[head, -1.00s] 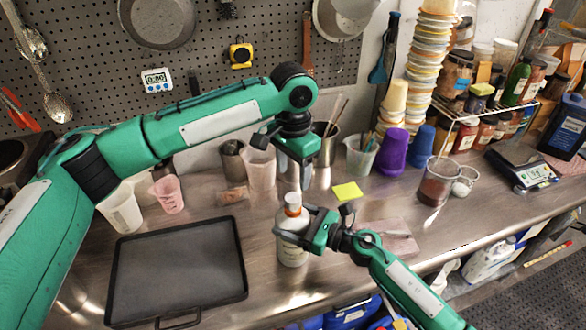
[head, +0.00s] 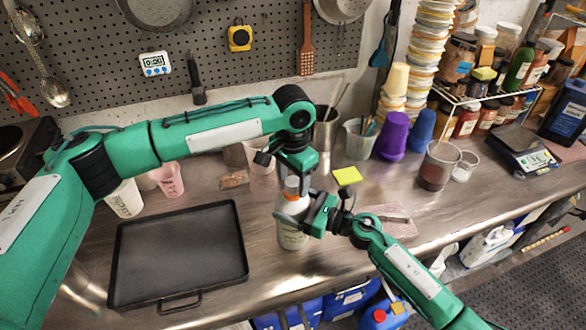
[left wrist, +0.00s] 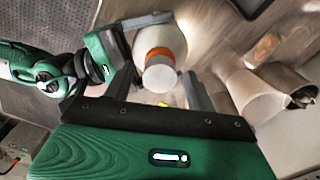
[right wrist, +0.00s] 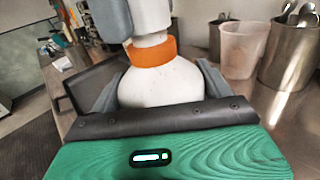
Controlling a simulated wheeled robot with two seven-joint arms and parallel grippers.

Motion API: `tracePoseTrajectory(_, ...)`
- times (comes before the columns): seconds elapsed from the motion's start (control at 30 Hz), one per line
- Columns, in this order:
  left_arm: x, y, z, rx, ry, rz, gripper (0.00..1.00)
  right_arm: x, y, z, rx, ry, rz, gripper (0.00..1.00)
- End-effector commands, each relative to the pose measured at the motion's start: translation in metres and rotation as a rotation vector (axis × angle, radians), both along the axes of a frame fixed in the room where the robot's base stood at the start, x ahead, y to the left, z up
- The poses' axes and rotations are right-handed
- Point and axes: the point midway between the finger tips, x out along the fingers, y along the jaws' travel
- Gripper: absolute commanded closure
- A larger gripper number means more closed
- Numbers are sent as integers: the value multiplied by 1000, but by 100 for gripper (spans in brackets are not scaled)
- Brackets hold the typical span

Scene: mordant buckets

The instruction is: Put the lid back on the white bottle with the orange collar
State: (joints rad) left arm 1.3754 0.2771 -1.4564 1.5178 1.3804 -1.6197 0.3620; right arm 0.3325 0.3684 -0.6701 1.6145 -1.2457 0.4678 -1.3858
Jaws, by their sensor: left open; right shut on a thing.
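The white bottle (head: 291,232) with the orange collar (head: 291,188) stands upright near the counter's front edge. My right gripper (head: 308,218) is shut on its body from the right. My left gripper (head: 293,174) is open, pointing down over the bottle's top. In the left wrist view a round white top, which looks like the lid (left wrist: 160,76), shows above the collar between the open fingers, with a gap to the right finger. In the right wrist view the white piece above the collar (right wrist: 152,52) stands straight, partly hidden by the left fingers. I cannot tell whether it is fully seated.
A dark tray (head: 178,205) lies left of the bottle. Behind are a yellow sticky note (head: 347,176), a clear beaker (head: 360,138), purple cups (head: 393,136) and a beaker with brown contents (head: 437,166). A pink sheet (head: 396,224) lies to the right, by my right wrist.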

Motion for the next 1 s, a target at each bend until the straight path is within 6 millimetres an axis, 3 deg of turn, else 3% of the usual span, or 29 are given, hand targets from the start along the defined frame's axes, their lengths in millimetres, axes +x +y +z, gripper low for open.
tracePoseTrajectory(0.27,0,0,-2,0,0,0,44,0,0,1,1,0,0,83)
tracePoseTrajectory(0.5,0,0,-1,0,0,-1,87,0,0,1,1,0,0,83)
tracePoseTrajectory(0.6,0,0,-1,0,0,0,90,0,0,1,1,0,0,83)
tracePoseTrajectory(0.93,0,0,-1,1,-1,-5,91,0,0,1,1,0,0,83)
tracePoseTrajectory(0.97,0,0,-1,1,-1,-5,60,0,0,0,1,0,0,83)
tracePoseTrajectory(1.0,0,0,-1,1,-1,-5,52,0,0,0,1,0,0,83)
